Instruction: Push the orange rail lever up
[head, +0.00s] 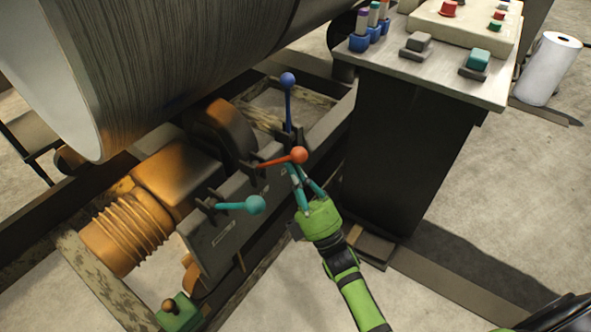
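The orange lever (283,159) is the middle one of three levers on the side rail of the roller frame. Its arm lies nearly level, tilted slightly up to the right, and ends in a round orange knob (299,155). My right gripper (293,168) is just below this knob, its fingers pointing up and drawn together towards the tips. It looks shut with nothing held. The knob hides part of the fingertip area, so I cannot tell whether they touch. My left gripper is out of view.
A blue lever (288,100) stands upright behind the orange one. A teal lever (240,205) lies nearly level in front. A large roll (190,60) hangs over the frame at upper left. A control desk (405,150) stands close on the right.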

